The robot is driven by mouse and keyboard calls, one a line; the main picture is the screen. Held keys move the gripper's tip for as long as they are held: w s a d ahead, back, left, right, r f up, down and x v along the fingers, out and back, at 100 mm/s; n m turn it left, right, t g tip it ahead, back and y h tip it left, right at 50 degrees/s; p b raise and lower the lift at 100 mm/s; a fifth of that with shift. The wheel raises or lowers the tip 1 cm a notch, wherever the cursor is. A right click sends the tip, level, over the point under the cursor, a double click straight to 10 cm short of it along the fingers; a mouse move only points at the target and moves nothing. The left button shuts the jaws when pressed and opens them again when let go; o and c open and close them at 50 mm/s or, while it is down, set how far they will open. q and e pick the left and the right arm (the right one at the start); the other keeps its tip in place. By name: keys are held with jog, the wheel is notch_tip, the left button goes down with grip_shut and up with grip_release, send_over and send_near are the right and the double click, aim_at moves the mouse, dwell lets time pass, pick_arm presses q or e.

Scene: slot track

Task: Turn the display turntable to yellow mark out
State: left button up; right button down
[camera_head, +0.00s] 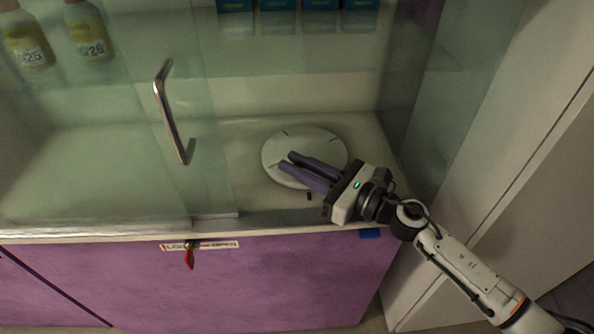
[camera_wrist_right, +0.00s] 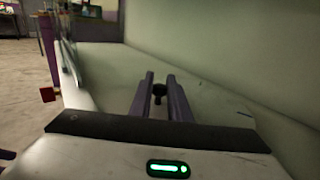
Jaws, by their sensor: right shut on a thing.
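The display turntable (camera_head: 274,150) is a pale round disc with thin dark marks near its rim, on the cabinet floor. I cannot make out a yellow mark on it. My right gripper (camera_head: 286,161) reaches over the disc from the right, its purple fingers above the disc's middle. In the right wrist view, the fingers (camera_wrist_right: 160,76) lie on either side of a small dark knob (camera_wrist_right: 159,91), and the gripper is shut on it. The disc also shows in the wrist view (camera_wrist_right: 210,99). The fingers and palm hide part of the disc. My left gripper is not in view.
A small black peg (camera_head: 309,196) stands at the disc's front. A glass door with a metal handle (camera_head: 171,115) covers the left of the cabinet. Bottles (camera_head: 89,35) and blue boxes (camera_head: 278,20) stand above. A red-handled key (camera_head: 190,256) sticks out below.

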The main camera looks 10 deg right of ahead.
jog(key=shift+d, duration=0.1)
dwell(0.4)
jog(key=c, duration=1.7)
grip_release()
jog(key=shift+o, duration=0.2)
jog(key=shift+s+d, duration=0.25)
jog(key=b+v, duration=0.1)
jog(key=v, duration=0.5)
jog(key=shift+d+b, duration=0.1)
jog(key=shift+b, duration=0.3)
jog(key=shift+s+d+r, duration=0.1)
jog(key=shift+s+d, duration=0.15)
jog(key=shift+s, duration=0.05)
